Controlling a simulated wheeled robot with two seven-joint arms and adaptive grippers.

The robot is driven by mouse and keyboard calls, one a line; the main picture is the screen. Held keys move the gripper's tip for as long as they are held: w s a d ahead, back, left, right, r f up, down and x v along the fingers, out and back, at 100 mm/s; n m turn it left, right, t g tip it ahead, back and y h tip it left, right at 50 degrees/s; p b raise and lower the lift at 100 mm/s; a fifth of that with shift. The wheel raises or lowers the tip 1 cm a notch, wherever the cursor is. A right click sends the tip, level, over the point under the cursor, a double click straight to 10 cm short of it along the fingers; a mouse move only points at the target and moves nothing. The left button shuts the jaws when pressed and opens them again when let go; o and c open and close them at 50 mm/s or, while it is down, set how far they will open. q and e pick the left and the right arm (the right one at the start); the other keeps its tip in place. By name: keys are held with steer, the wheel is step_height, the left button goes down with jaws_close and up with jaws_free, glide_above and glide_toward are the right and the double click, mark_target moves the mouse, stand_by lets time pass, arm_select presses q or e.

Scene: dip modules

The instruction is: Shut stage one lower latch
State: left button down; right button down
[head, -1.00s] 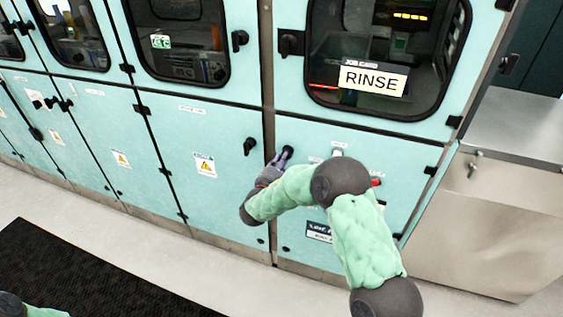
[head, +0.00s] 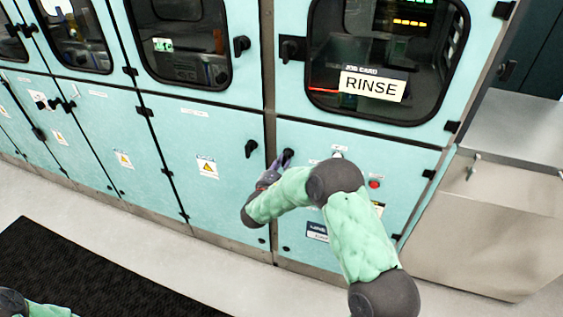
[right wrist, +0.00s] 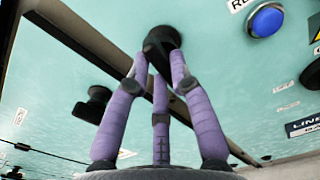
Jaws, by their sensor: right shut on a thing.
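The lower latch (head: 288,155) is a black handle on the lower teal door (head: 335,215) under the RINSE window. My right gripper (head: 280,160) is at this latch, its purple fingers closed around the handle. The right wrist view shows the latch (right wrist: 161,42) between the tips of my right gripper's fingers (right wrist: 160,65); the fingers hide part of it. My left gripper is not in the head view; only a bit of my left arm shows at the lower left.
Another black latch (head: 251,148) sits on the neighbouring door to the left. An upper latch (head: 290,47) is beside the RINSE window. A blue button (right wrist: 267,20) and a red button (head: 375,184) are on the panel to the right. A dark mat (head: 80,270) lies on the floor.

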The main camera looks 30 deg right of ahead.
steer(key=shift+f+n, duration=0.1)
steer(key=shift+n, duration=0.8)
steer(key=shift+p, duration=0.3)
steer(key=c, duration=1.1)
jaws_free()
steer(key=v, duration=1.2)
